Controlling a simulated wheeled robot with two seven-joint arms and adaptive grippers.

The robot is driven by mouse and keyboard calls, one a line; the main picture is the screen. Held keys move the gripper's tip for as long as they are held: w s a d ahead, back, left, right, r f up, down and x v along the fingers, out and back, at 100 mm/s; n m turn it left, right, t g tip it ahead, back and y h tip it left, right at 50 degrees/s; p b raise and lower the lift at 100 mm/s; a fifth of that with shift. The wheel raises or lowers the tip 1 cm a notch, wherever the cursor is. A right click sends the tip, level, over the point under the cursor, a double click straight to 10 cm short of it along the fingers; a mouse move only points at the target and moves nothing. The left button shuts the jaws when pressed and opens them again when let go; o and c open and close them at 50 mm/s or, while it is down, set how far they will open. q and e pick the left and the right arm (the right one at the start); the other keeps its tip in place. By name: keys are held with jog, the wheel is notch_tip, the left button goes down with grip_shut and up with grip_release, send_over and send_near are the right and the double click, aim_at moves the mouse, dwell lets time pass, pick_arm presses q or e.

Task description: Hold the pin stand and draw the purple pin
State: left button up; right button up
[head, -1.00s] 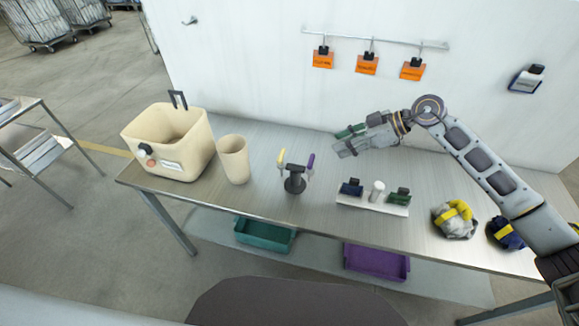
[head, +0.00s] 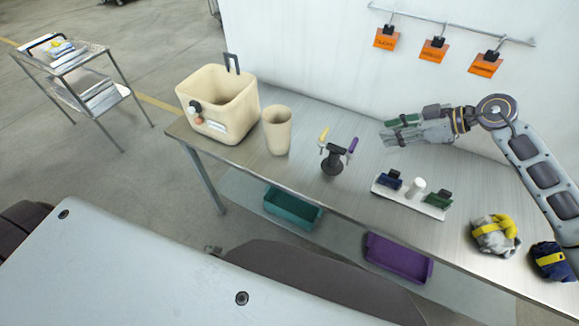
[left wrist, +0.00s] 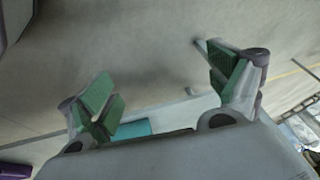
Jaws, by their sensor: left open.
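The pin stand (head: 334,160) is a small dark stand on the metal table, left of the middle. My left gripper is outside the head view. In the left wrist view my left gripper (left wrist: 172,88) is open, its green pads apart with nothing between them, above the floor.
A cream bin (head: 218,108) and cream cup (head: 277,131) stand left of the stand. A white tray (head: 408,199) with small clips and two bags (head: 495,235) lie to the right. Teal (head: 292,208) and purple (head: 398,258) trays are below the table. A cart (head: 85,80) stands at left.

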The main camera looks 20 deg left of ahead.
pick_arm(q)
jog(key=w+a+r+n+t+y, duration=0.1)
jog(key=w+a+r+t+y, duration=0.1)
jog(key=w+a+r, duration=0.55)
jog(key=w+a+r+n+t+y, duration=0.15)
jog(key=w+a+r, duration=0.25)
jog(key=a+r, duration=0.65)
jog(key=w+a+r+t+y, duration=0.2)
jog(key=w+r+t, duration=0.35)
jog(key=r, duration=0.85)
jog(key=w+d+r+m+t+h, duration=0.2)
jog(key=w+d+r+t+h, duration=0.15)
jog(key=d+r, duration=0.75)
jog(key=w+d+r+m+t+h, duration=0.3)
jog(key=w+d+r+h, duration=0.1)
jog(key=d+r, duration=0.7)
jog(key=d+f+m+g+h, duration=0.1)
jog(key=d+h, duration=0.3)
jog(key=d, duration=0.4)
jog(key=s+d+f+m+g+h, duration=0.1)
jog(key=d+m+g+h, duration=0.2)
jog(key=d, duration=0.5)
jog(key=d+f+m+g+h, duration=0.1)
jog(key=d+h, duration=0.3)
jog(key=d, duration=0.4)
jog(key=shift+s+f+m+g+h, duration=0.35)
jog(key=shift+m+g+h, duration=0.1)
jog(key=shift+m, duration=0.1)
